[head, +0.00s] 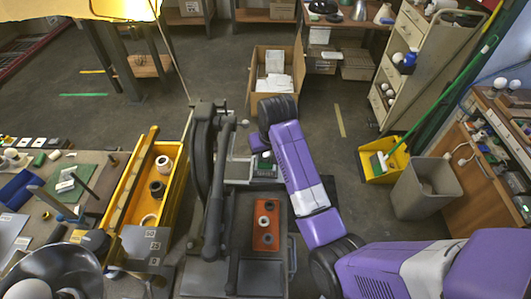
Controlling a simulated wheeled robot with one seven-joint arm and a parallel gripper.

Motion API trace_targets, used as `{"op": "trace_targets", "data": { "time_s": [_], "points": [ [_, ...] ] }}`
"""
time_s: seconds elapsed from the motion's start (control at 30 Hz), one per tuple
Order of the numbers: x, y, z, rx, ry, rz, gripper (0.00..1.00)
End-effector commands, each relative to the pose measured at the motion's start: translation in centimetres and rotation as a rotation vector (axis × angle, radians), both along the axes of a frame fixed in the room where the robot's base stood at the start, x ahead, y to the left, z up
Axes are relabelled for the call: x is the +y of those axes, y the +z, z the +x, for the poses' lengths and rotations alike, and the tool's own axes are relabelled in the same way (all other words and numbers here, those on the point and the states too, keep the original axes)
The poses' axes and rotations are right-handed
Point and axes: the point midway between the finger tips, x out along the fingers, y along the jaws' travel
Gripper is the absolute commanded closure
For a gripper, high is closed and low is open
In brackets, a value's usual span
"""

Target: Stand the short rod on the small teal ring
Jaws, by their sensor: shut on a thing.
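I cannot make out the short rod or the small teal ring for sure in the head view. A green-teal flat piece (75,180) lies on the left workbench, and I cannot tell if it bears a ring. My purple arm reaches in from the lower right and folds back near the middle. My gripper cannot be seen; the arm's links hide the space beyond the elbow, so what it holds is hidden too.
The left workbench (95,157) carries several small parts. A yellow bin (174,200) with ring-like pieces stands at its right edge. A grey bin (425,187) and open cardboard box (276,72) stand on the floor.

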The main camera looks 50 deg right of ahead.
Motion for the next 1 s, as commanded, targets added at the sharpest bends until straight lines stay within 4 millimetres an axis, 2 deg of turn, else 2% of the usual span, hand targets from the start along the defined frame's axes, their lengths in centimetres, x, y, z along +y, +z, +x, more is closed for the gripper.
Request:
{"op": "trace_targets", "data": {
  "time_s": [0.27, 0.3, 0.4, 0.77, 0.87, 1.0],
  "points": [
    [0.0, 0.0, -0.1, 0.001, 0.000, 0.000, 1.00],
    [0.0, 0.0, -0.1, 0.001, 0.000, 0.000, 0.64],
    [0.0, 0.0, -0.1, 0.001, 0.000, 0.000, 0.47],
    [0.1, 0.3, -0.2, 0.000, 0.000, 0.000, 0.47],
    [0.2, 1.2, -0.4, -0.002, 0.000, -0.001, 0.47],
    [0.5, 3.4, -0.9, -0.004, -0.001, -0.002, 0.47]
  ]
}}
